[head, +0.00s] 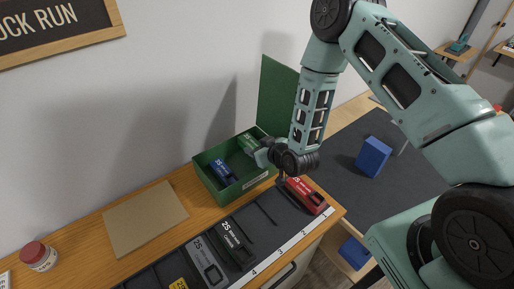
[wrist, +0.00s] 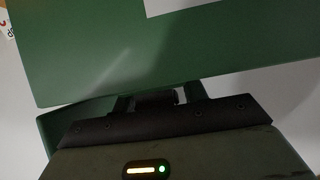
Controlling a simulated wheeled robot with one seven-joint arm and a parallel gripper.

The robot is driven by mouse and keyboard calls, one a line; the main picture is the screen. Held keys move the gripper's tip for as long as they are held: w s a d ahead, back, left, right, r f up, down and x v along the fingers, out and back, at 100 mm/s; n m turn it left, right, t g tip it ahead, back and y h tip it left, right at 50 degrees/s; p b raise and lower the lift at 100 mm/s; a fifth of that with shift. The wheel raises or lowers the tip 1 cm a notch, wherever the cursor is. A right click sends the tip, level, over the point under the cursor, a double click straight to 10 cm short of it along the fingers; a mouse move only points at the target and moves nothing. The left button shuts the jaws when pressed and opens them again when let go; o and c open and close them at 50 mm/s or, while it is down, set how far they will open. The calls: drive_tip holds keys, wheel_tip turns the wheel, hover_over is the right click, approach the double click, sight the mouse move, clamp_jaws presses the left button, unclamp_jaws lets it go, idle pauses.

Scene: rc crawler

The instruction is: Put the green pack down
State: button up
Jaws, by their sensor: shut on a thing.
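The green pack (head: 249,143) is in the open green box (head: 205,186), at its far right end near the raised lid (head: 277,92). My gripper (head: 262,153) reaches into the box from the right and is shut on the green pack. Whether the pack touches the box floor cannot be told. A blue pack (head: 221,172) lies in the same box, left of and nearer than the green one. In the wrist view a large green panel, likely the lid (wrist: 90,55), fills the top, and the held pack is not clearly shown.
A numbered dark rack (head: 262,222) along the bench front holds a red pack (head: 306,194), a black pack (head: 231,239), a grey pack (head: 208,262) and a yellow one (head: 179,284). A brown mat (head: 145,217) lies left of the box. A blue block (head: 373,157) stands on a dark surface at right.

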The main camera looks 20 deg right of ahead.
drive_tip(key=o, duration=1.2)
drive_tip(key=shift+r+p, duration=0.5)
drive_tip(key=shift+p, duration=0.1)
drive_tip(key=b+v, duration=0.1)
drive_tip(key=v, duration=1.1)
drive_tip(key=s+a+r+n+g, duration=0.3)
drive_tip(key=s+a+r+g, duration=0.4)
drive_tip(key=a+r, duration=0.25)
drive_tip(key=s+r+g+h, duration=0.1)
drive_tip(key=s+r, duration=0.2)
drive_tip(key=s, duration=0.2)
drive_tip(key=s+r+g+h, duration=0.1)
drive_tip(key=s+r+g, duration=0.1)
drive_tip(key=s, duration=0.4)
drive_tip(key=s+r+n+g+h, duration=0.1)
drive_tip(key=s+r, duration=0.4)
drive_tip(key=shift+s+a+r+g, duration=0.1)
drive_tip(key=shift+s+g, duration=0.2)
